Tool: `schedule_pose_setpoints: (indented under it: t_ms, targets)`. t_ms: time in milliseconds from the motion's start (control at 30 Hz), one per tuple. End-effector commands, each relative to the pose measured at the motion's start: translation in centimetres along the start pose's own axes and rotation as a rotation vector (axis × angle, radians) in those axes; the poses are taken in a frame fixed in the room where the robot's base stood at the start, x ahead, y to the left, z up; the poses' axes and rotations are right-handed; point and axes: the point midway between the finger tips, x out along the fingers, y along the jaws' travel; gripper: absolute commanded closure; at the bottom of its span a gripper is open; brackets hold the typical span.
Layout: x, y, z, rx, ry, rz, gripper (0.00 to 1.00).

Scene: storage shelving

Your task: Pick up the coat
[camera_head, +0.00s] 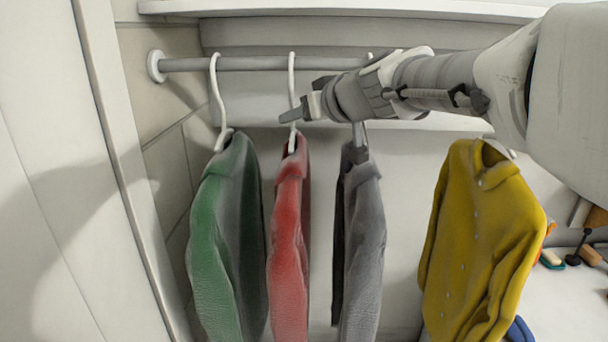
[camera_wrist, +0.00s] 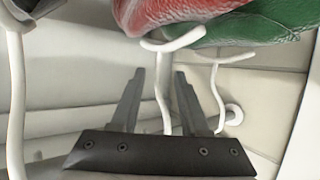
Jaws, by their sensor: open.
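Several coats hang from a rod in the head view: a green coat (camera_head: 228,240), a red coat (camera_head: 288,245), a grey coat (camera_head: 360,240) and a yellow coat (camera_head: 485,240). The task does not say which one. My gripper (camera_head: 292,113) is at the white hanger (camera_head: 291,75) of the red coat, just above its collar. In the wrist view, my gripper (camera_wrist: 160,78) is open, and the hanger's stem (camera_wrist: 162,98) shows between the two fingers. I cannot tell whether they touch it.
The grey rod (camera_head: 230,64) runs above under a white shelf (camera_head: 340,8). The green coat's hanger (camera_head: 217,90) is to the left. A panel edge (camera_head: 125,160) stands at the left. Small items (camera_head: 590,255) lie at the far right. My arm covers the rod's right part.

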Motion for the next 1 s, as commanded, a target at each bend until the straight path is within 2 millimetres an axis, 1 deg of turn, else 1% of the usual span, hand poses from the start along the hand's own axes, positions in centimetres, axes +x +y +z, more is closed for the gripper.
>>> schedule_pose_setpoints:
  t_ms: [100, 200, 300, 500, 567, 700, 767, 1000]
  targets:
    - [1.6, 0.0, -0.1, 0.001, -0.002, -0.002, 0.55]
    - [2.5, 0.1, -0.1, 0.0, -0.001, -0.001, 0.55]
    - [2.9, 0.1, 0.0, 0.0, 0.0, -0.001, 0.55]
    - [2.9, 0.1, 0.0, 0.0, 0.0, 0.0, 0.55]
    - [2.9, 0.1, 0.0, 0.0, 0.0, 0.0, 0.66]
    - [2.9, 0.1, 0.0, 0.0, 0.0, 0.0, 0.91]
    - [2.9, 0.1, 0.0, 0.0, 0.0, 0.0, 1.0]
    - [2.9, 0.1, 0.0, 0.0, 0.0, 0.0, 1.0]
